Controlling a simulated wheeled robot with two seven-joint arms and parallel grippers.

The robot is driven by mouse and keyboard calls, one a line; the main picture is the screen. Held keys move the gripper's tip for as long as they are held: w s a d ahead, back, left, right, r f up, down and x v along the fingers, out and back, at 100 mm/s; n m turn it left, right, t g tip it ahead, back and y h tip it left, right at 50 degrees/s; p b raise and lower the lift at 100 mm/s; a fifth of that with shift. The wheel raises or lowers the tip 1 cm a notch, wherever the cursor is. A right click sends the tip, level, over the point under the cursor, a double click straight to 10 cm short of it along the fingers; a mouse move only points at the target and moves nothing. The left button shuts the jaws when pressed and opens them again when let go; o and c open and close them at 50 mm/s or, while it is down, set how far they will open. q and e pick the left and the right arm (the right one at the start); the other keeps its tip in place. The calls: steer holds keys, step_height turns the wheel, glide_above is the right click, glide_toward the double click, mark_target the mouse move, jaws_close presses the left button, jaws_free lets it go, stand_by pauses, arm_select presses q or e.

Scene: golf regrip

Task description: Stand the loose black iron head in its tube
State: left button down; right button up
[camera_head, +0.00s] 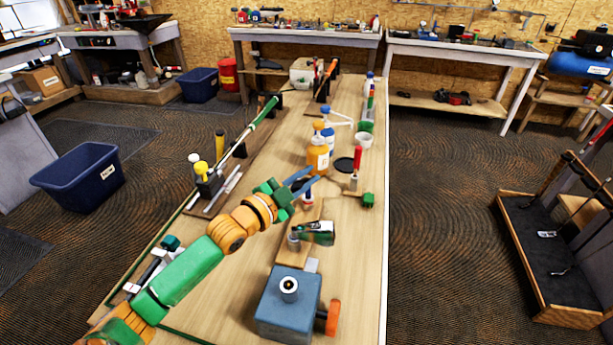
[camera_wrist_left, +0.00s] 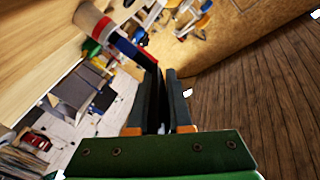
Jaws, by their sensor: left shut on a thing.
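My left gripper (camera_head: 302,181) reaches over the long workbench (camera_head: 345,270) from the left. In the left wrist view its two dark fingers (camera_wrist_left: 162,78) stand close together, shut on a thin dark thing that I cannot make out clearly. I cannot tell whether this is the black iron head. Pale and dark club-head-like pieces (camera_head: 546,234) lie in the wooden-framed black tray at the right. I cannot make out the tube with certainty. My right gripper is not in view.
A blue-grey box (camera_head: 288,305) and a shiny dark cylinder (camera_head: 317,233) are near the front of the bench. An orange bottle (camera_head: 318,158) stands beyond the gripper. A green-shafted club (camera_head: 262,114) lies towards the back left. A blue bin (camera_head: 80,180) is on the floor.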

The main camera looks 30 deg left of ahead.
arm_select(q)
steer(key=shift+f+b, duration=1.05)
steer(key=shift+f, duration=0.45)
steer(key=c, duration=0.8)
jaws_free()
steer(key=shift+r, duration=0.1)
steer(key=shift+o, duration=0.2)
steer(key=v, duration=0.7)
steer(key=shift+b, duration=0.45)
steer(key=shift+s, duration=0.1)
